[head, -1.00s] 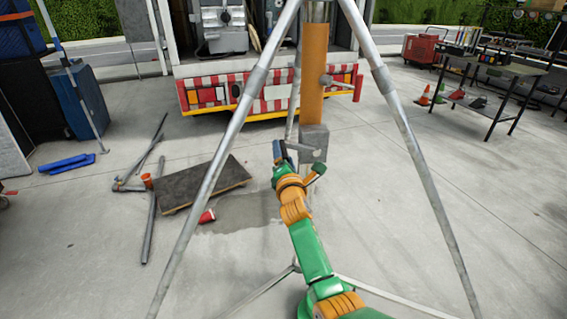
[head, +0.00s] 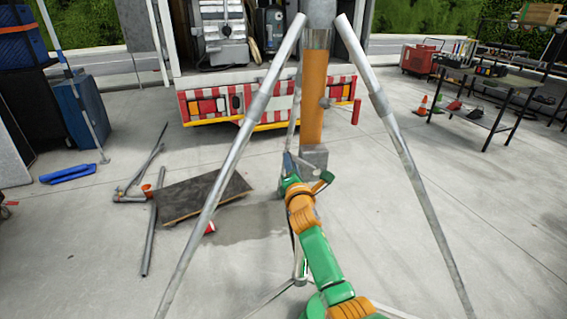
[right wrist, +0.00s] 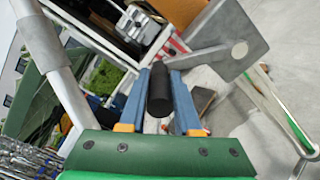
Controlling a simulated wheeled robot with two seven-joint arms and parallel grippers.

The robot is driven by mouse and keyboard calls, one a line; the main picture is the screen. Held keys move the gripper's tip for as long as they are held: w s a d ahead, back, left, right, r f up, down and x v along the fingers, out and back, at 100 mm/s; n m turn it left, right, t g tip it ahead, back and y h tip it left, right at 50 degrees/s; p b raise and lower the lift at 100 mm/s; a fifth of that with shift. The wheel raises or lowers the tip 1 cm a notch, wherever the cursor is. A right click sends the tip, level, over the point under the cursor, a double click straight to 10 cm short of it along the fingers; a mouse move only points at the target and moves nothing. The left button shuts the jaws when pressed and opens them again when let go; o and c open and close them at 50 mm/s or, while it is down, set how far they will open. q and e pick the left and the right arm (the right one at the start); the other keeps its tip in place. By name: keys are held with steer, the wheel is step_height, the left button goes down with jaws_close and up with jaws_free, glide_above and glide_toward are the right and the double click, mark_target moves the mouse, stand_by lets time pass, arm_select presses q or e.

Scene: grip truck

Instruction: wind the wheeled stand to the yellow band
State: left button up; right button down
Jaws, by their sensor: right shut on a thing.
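The wheeled stand has an orange column (head: 314,95) between splayed silver legs (head: 415,170). A short silver section and a grey top piece (head: 320,12) sit above the orange. I cannot make out a separate yellow band. A grey winch box (head: 314,158) is at the column's lower end. My right gripper (head: 290,168) is in front of it. In the right wrist view, its blue fingers (right wrist: 159,78) are shut on the black crank handle (right wrist: 160,97), which joins a flat grey crank arm (right wrist: 215,58). The stand's wheels are not visible. My left gripper is not in view.
A truck with a red-and-white striped bumper (head: 212,103) stands behind. A dark board (head: 195,198) and grey pipes (head: 149,235) lie on the ground at left. A work table (head: 495,82) and a traffic cone (head: 422,104) stand at right.

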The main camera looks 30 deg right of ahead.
steer(key=s+d+r+p, duration=0.3)
steer(key=d+p, duration=0.1)
steer(key=d, duration=0.3)
steer(key=shift+s+r, duration=0.3)
steer(key=shift+s, duration=0.05)
steer(key=c, duration=1.3)
jaws_free()
steer(key=shift+c, duration=0.2)
steer(key=o, duration=0.9)
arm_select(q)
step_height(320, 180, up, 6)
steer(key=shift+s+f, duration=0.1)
arm_select(e)
steer(key=shift+o, duration=0.2)
